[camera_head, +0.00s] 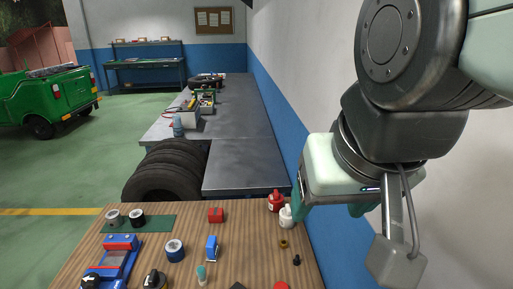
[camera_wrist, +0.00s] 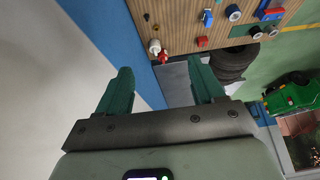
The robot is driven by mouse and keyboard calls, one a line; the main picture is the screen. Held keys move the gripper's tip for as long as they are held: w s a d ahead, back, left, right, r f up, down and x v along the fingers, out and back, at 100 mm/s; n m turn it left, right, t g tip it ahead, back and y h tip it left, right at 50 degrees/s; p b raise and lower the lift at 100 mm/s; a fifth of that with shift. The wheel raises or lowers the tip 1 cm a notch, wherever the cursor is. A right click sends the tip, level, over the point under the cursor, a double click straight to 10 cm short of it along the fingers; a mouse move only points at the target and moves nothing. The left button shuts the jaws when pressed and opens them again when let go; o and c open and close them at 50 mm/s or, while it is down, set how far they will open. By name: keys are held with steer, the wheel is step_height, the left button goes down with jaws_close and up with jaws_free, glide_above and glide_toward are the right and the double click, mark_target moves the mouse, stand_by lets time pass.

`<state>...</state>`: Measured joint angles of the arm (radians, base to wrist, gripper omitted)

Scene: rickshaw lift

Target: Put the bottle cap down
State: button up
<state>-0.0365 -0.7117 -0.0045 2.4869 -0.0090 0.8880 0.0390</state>
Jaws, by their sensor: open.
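My gripper (camera_wrist: 161,66) has two green fingers spread wide apart in the wrist view, with nothing between them. In the head view it hangs at the right by the wall, beyond the bench's right edge. A white bottle (camera_head: 287,217) and a red bottle (camera_head: 276,201) stand at the back right corner of the wooden bench (camera_head: 228,268), just left of my gripper. They also show in the wrist view as white (camera_wrist: 154,47) and red (camera_wrist: 163,57). A small brass-coloured round piece (camera_head: 283,243) and a small black piece (camera_head: 297,260) lie nearer. I cannot tell which item is the bottle cap.
The bench also holds a red block (camera_head: 216,215), a blue piece (camera_head: 211,248), a blue-rimmed roll (camera_head: 174,250) and a blue-red fixture (camera_head: 119,257). Behind it are stacked tyres (camera_head: 163,172) and a grey metal table (camera_head: 245,165). A blue and white wall borders the right.

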steer(key=shift+o, duration=0.3)
steer(key=shift+s+r+n, duration=0.15)
steer(key=shift+s+n, duration=0.15)
steer(key=shift+s, duration=0.1)
steer(key=w+d+f+n+g+h, duration=0.35)
steer(key=w+f+h, duration=0.2)
steer(key=f, duration=0.45)
steer(key=n+t+h, duration=0.6)
steer(key=n+t, duration=0.2)
steer(key=n, duration=1.1)
glide_above(281, 288)
steer(key=s+d, duration=0.3)
step_height(281, 288, down, 21)
steer(key=a+f+n+t+y, duration=0.1)
steer(key=f+n+y, duration=0.1)
steer(key=f, duration=0.1)
steer(key=s+a+f+n+y, duration=0.1)
steer(key=a+f+n+y, duration=0.1)
steer(key=f+n, duration=0.1)
steer(key=s+a+f+n+t+y, duration=0.1)
steer(key=a+f+n+y, duration=0.1)
steer(key=f, duration=0.3)
steer(key=shift+s+f+n+t, duration=0.15)
steer(key=shift+n+t, duration=0.2)
steer(key=shift+n, duration=0.1)
steer(key=shift+f+y, duration=0.25)
steer(key=shift+x, duration=2.4)
